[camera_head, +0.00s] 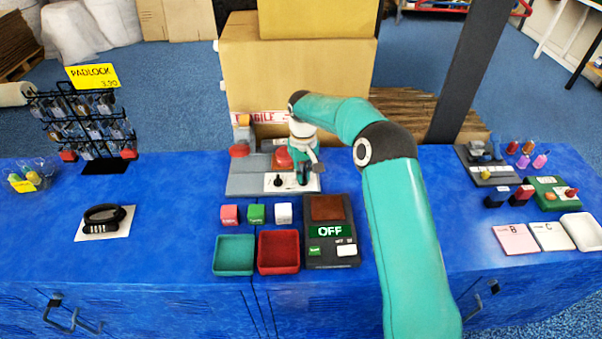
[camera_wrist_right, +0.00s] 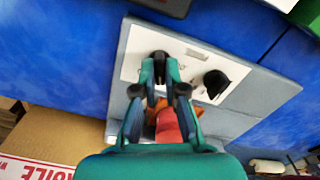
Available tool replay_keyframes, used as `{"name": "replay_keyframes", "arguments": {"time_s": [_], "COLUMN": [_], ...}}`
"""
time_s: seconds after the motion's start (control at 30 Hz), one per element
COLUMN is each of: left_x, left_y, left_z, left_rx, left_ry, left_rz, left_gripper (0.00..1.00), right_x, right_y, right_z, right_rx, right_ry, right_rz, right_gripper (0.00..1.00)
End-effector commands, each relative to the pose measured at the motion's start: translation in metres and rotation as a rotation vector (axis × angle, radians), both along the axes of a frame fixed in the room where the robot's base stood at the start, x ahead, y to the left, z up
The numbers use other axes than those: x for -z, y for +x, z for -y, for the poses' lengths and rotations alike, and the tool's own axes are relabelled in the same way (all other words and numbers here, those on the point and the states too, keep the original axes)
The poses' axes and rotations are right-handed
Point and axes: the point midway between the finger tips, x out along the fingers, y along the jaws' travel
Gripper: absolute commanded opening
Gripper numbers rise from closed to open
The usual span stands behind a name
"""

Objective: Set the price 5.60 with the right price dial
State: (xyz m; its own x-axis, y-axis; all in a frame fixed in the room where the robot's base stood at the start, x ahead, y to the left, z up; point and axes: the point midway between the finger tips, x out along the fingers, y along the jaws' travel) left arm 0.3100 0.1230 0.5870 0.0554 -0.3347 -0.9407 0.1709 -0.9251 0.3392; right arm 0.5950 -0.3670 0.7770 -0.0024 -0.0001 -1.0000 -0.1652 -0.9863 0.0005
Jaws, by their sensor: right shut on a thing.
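A grey panel unit (camera_head: 245,182) stands on the blue counter. Its white plate (camera_head: 293,187) carries two black dials. The left dial (camera_head: 277,182) is free and also shows in the wrist view (camera_wrist_right: 214,83). My right gripper (camera_head: 304,172) is lowered over the right dial (camera_wrist_right: 160,57). In the wrist view its fingers (camera_wrist_right: 160,72) are closed around this dial, one on each side. The dial's marks are too small to read, and no price figure is legible on the plate. My left gripper is in neither view.
A black scale (camera_head: 318,257) with a display reading OFF stands in front, beside a red tray (camera_head: 278,252) and a green tray (camera_head: 234,254). Small cubes (camera_head: 256,213) lie near the panel. Cartons (camera_head: 300,75) rise behind. A padlock rack (camera_head: 85,120) stands left.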

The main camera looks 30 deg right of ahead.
Motion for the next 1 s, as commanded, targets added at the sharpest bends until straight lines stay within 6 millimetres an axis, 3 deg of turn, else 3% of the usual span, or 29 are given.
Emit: {"name": "replay_keyframes", "arguments": {"time_s": [0.5, 1.0], "left_x": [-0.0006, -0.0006], "left_y": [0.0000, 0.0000], "left_z": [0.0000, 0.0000], "left_rx": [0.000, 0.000], "left_ry": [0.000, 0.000], "left_rz": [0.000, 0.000], "left_gripper": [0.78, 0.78], "right_x": [-0.0042, -0.0044], "right_y": [0.0042, 0.0047], "right_z": [0.0006, -0.0005], "right_rx": [0.338, 0.386], "right_ry": [-0.002, 0.000], "right_rz": [0.017, 0.017], "right_gripper": [0.00, 0.00]}}
